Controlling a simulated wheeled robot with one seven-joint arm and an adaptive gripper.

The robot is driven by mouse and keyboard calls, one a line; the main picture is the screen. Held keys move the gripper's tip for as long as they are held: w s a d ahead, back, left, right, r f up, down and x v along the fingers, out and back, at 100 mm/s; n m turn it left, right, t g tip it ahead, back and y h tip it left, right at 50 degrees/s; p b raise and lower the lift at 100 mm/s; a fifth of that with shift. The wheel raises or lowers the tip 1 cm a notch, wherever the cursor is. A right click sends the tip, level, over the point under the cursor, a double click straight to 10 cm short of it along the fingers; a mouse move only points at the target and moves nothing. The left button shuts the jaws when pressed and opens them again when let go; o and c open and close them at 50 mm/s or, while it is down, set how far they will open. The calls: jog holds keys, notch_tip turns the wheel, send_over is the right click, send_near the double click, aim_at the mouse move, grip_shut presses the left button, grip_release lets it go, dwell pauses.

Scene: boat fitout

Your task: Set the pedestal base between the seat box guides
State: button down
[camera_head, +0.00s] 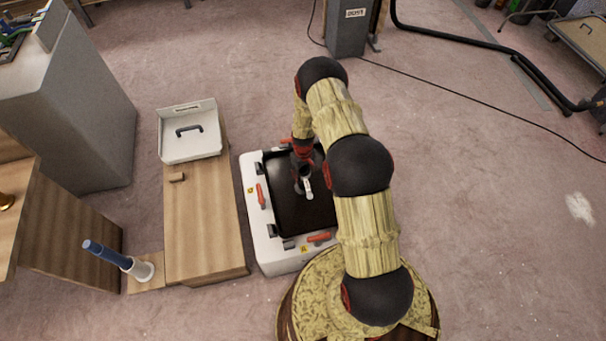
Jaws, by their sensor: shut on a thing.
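My gripper (302,168) points down over a dark-floored white case. It is shut on a small pale grey piece (305,187), which seems to be the pedestal base. The gripper and arm hide much of it, and I cannot tell whether it touches the case floor. The long wooden box (205,225) left of the case seems to be the seat box. One small wooden block (177,177) on its top may be a guide; I cannot make out a second one.
The white case (256,215) has red handles and dark latches on its rim. A white panel with a black handle (190,148) sits at the wooden box's far end. A blue-topped post (107,254) leans from a white collar at left. Open floor lies right.

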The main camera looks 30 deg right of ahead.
jog(key=shift+w+f+b, duration=0.15)
jog(key=shift+f+b, duration=1)
jog(key=shift+f, duration=0.55)
jog(key=c, duration=1.5)
grip_release()
jog(key=shift+c, duration=0.2)
jog(key=o, duration=0.5)
jog(key=shift+o, duration=0.2)
jog(key=shift+s+f, duration=0.15)
jog(key=shift+s, duration=0.1)
jog(key=shift+w+r, duration=0.1)
jog(key=shift+r, duration=0.25)
notch_tip(320, 180, up, 12)
jog(key=shift+f, duration=0.25)
